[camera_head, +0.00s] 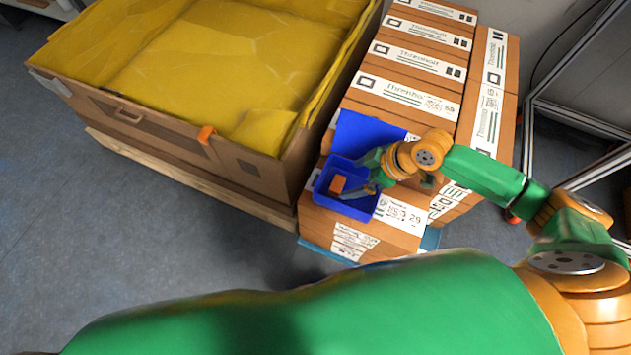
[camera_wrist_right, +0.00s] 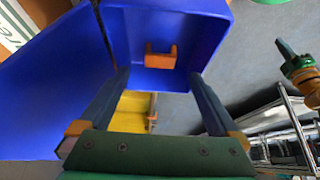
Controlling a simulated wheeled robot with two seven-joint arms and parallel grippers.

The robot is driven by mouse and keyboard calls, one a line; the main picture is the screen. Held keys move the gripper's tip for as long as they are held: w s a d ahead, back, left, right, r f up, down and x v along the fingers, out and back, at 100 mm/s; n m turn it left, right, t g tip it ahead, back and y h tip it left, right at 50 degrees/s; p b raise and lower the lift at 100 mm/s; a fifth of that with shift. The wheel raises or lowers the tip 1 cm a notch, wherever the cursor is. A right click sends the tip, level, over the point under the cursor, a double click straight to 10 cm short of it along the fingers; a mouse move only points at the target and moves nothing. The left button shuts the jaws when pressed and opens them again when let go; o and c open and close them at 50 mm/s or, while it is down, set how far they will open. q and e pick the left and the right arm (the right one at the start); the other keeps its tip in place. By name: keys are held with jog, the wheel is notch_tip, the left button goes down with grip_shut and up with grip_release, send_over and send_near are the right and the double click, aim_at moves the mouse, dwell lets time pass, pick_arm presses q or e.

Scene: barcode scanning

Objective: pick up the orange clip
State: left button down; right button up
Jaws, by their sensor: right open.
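An orange clip (camera_head: 338,184) lies inside a small blue bin (camera_head: 345,207) on the stacked cartons. In the right wrist view the clip (camera_wrist_right: 160,60) shows as a small U shape inside the blue bin (camera_wrist_right: 213,40). My right gripper (camera_head: 361,176) is open and reaches into the bin from the right. In the right wrist view the clip lies beyond and between the spread fingers of the right gripper (camera_wrist_right: 160,75), with nothing held. Whether a finger touches the bin is unclear.
Another orange piece (camera_head: 206,134) sits on the rim of a large wooden crate (camera_head: 180,140) lined with yellow, left of the bin. A blue panel (camera_head: 368,135) stands behind the bin. Cartons (camera_head: 410,75) extend behind. A metal frame (camera_head: 545,105) stands at right. The floor at left is clear.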

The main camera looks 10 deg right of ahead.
aim_at(339, 184)
jog(key=shift+w+f, duration=0.1)
jog(key=shift+f, duration=0.3)
jog(key=b+x, duration=0.1)
jog(key=x, duration=0.5)
jog(key=shift+r, duration=0.2)
jog(key=c, duration=1.4)
jog(key=shift+r+p, duration=0.35)
jog(key=shift+r, duration=1.2)
jog(key=s+a+r+p, duration=0.3)
jog(key=s+a+r, duration=0.5)
jog(key=a+r, duration=0.2)
jog(key=shift+a+p, duration=0.3)
jog(key=shift+a, duration=0.6)
